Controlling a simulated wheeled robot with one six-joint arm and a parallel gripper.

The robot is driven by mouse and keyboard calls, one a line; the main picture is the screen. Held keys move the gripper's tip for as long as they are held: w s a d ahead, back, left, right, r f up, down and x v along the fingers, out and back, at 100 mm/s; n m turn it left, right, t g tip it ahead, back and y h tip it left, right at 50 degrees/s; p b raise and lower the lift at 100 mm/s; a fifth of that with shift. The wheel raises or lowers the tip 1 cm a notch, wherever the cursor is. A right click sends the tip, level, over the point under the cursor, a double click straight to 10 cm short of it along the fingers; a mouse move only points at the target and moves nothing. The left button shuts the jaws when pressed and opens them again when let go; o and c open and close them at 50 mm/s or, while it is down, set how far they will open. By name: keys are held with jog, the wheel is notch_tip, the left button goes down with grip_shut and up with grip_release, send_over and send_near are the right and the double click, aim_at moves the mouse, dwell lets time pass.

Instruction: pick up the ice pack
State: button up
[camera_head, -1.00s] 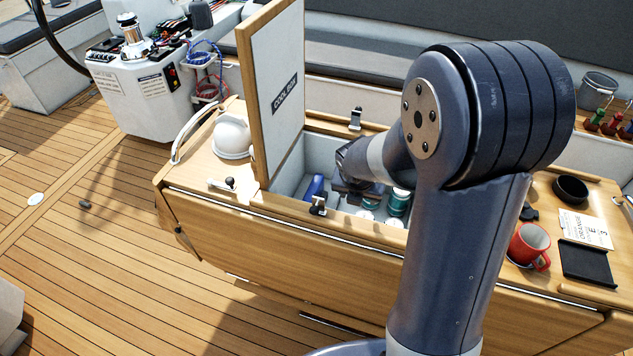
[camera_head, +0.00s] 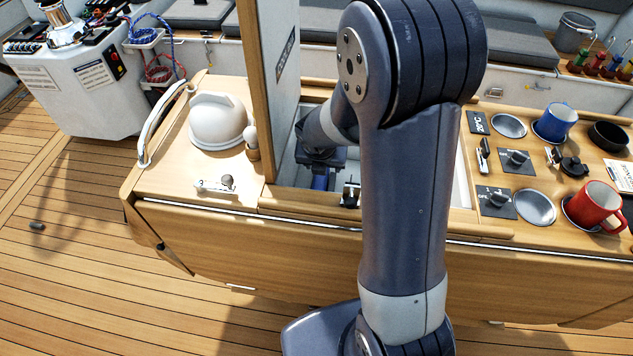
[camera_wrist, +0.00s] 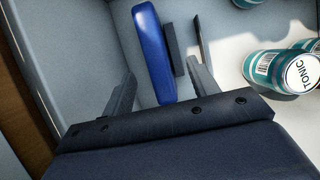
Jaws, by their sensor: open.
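The blue ice pack (camera_wrist: 152,50) stands on edge inside the cool box (camera_wrist: 75,50), near its left wall in the wrist view. My gripper (camera_wrist: 160,72) is open, with one finger on each side of the pack's near end. I cannot tell whether either finger touches it. My arm hides most of the box opening.
Teal tonic cans (camera_wrist: 296,72) lie or stand to the right of the pack. A dark flat piece (camera_wrist: 173,48) is close beside the pack's right side. The box walls and upright lid bound the space. Mugs, including a red one (camera_head: 597,204), stand on the right counter.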

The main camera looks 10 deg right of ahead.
aim_at(321, 177)
jog(key=x, duration=0.3)
jog(key=shift+a+b+x, duration=0.2)
jog(key=shift+b+x, duration=0.1)
jog(key=shift+x, duration=0.6)
jog(key=shift+a+b+x, duration=0.15)
jog(key=shift+b+x, duration=0.1)
jog(key=shift+x, duration=0.6)
jog(key=shift+a+b+x, duration=0.2)
jog(key=shift+b+x, duration=0.1)
jog(key=shift+x, duration=0.6)
jog(key=shift+s+f, duration=0.2)
jog(key=shift+f, duration=0.2)
jog(key=shift+c, duration=0.4)
grip_shut()
